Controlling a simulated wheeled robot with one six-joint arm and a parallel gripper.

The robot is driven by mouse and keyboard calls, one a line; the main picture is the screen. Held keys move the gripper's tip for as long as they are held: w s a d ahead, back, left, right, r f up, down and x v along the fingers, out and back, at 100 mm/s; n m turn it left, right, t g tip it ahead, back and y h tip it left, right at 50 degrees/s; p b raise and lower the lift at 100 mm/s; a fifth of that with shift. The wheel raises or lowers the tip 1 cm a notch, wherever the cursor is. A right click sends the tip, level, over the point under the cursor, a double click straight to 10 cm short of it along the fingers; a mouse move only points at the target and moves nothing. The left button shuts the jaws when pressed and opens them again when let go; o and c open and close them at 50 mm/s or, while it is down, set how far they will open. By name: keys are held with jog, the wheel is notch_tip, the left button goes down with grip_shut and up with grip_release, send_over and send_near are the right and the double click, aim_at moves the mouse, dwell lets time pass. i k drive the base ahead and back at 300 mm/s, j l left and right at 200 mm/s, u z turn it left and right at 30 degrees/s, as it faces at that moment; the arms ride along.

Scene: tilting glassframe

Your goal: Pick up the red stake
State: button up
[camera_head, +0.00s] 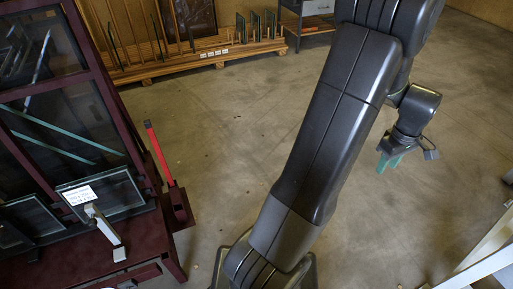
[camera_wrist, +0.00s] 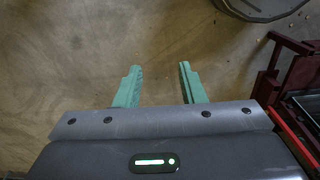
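The red stake (camera_head: 160,153) stands nearly upright, leaning a little, at the right side of the dark red frame in the head view. In the wrist view a red bar (camera_wrist: 294,140) at the lower right edge, beside the dark red frame, seems to be the same stake. My gripper (camera_head: 389,162) hangs over the bare floor, far to the right of the stake, with my arm between. In the wrist view its green fingers (camera_wrist: 158,85) are spread apart with nothing between them.
The dark red frame (camera_head: 119,92) holds glass panes and fills the left side. A wooden rack (camera_head: 205,56) with upright pieces stands at the back. A white beam (camera_head: 487,262) lies at the lower right. The concrete floor between is clear.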

aim_at(147, 123)
jog(key=i+u, duration=0.1)
jog(key=u, duration=0.35)
jog(key=i+u, duration=0.15)
jog(key=u, duration=0.35)
jog(key=i+l+u, duration=0.1)
jog(key=u, duration=0.35)
jog(key=i+l+u, duration=0.1)
jog(key=u, duration=0.35)
jog(key=i+l+u, duration=0.1)
jog(key=u, duration=0.3)
jog(key=i+l+u, duration=0.15)
jog(key=u, duration=0.25)
jog(key=i+l+u, duration=0.1)
jog(key=l+u, duration=0.15)
jog(key=u, duration=0.15)
